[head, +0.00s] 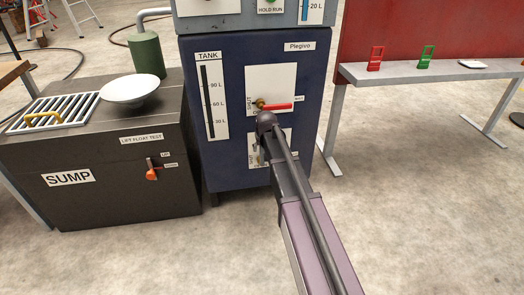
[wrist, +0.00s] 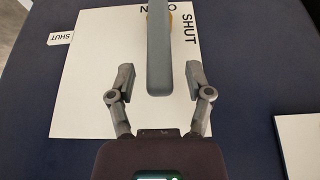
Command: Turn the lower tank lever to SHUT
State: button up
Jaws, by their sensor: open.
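The tank panel is dark blue, with an upper red-handled lever (head: 278,106) on a white plate in the head view. The lower white plate (head: 285,142) is largely hidden behind my arm. In the wrist view a grey lever (wrist: 158,60) stands out over a white plate (wrist: 80,100), with a bit of yellow behind its top end. The plate's printing reads SHUT on the right and OPEN, partly covered, at the top. My gripper (wrist: 158,82) is open, with a finger on each side of the lever's free end and visible gaps on both sides.
A small SHUT tag (wrist: 60,38) is at the plate's left edge. Another white plate (wrist: 300,146) shows at lower right. In the head view, the dark sump box (head: 100,150) stands left of the tank and a grey bench (head: 430,72) stands right. The floor in front is clear.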

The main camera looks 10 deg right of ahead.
jog(key=shift+c, duration=0.2)
grip_shut()
jog(key=shift+a, duration=0.15)
